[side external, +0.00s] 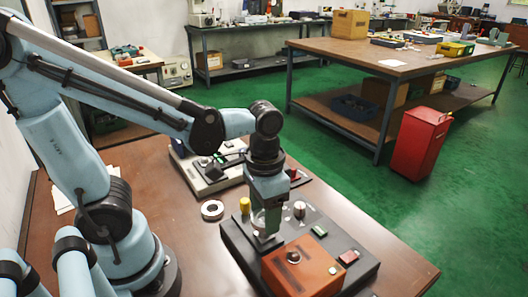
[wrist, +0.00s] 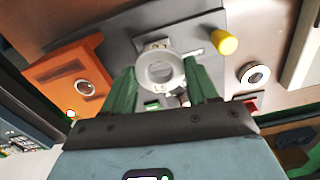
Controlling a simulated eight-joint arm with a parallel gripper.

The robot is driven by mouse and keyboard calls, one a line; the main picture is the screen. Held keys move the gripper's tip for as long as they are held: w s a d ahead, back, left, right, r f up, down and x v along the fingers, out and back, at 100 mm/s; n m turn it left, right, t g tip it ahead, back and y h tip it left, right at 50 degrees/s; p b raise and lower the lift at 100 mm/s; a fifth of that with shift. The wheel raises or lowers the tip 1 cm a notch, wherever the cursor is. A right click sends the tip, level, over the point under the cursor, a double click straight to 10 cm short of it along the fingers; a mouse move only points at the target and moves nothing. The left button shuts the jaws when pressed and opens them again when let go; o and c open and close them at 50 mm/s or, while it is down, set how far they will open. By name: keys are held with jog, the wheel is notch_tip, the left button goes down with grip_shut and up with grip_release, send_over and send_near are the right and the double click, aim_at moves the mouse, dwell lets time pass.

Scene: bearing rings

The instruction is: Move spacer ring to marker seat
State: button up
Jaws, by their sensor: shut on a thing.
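A pale grey ring, which I take to be the spacer ring (wrist: 143,69), is between the green fingers of my gripper (wrist: 161,72) in the wrist view. The fingers are shut on it from both sides. In the side view my gripper (side external: 267,222) points down over the dark base plate (side external: 236,238); the ring is hard to make out there. I cannot tell whether the ring touches the plate. I cannot tell for certain which feature is the marker seat.
An orange block (side external: 303,268) with a dark round knob is on the plate's front. A yellow post (side external: 245,205) stands near my gripper. A white ring with a dark centre (side external: 212,217) lies on the brown table. A grey device (side external: 207,178) stands behind.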

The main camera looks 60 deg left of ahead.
jog(key=shift+f, duration=1.7)
dwell(1.6)
jog(key=o, duration=1.3)
jog(key=shift+r, duration=3.75)
jog(key=shift+w+a+r+n+t, duration=0.25)
jog(key=shift+w+a+t, duration=0.4)
jog(key=shift+t, duration=0.55)
jog(key=shift+w+a+r+n+t, duration=0.25)
jog(key=shift+w+a+t, duration=0.25)
jog(key=shift+a+t, duration=0.55)
jog(key=shift+w+a+r+n+t, duration=0.25)
jog(key=shift+w+a+t, duration=0.3)
jog(key=shift+t, duration=0.8)
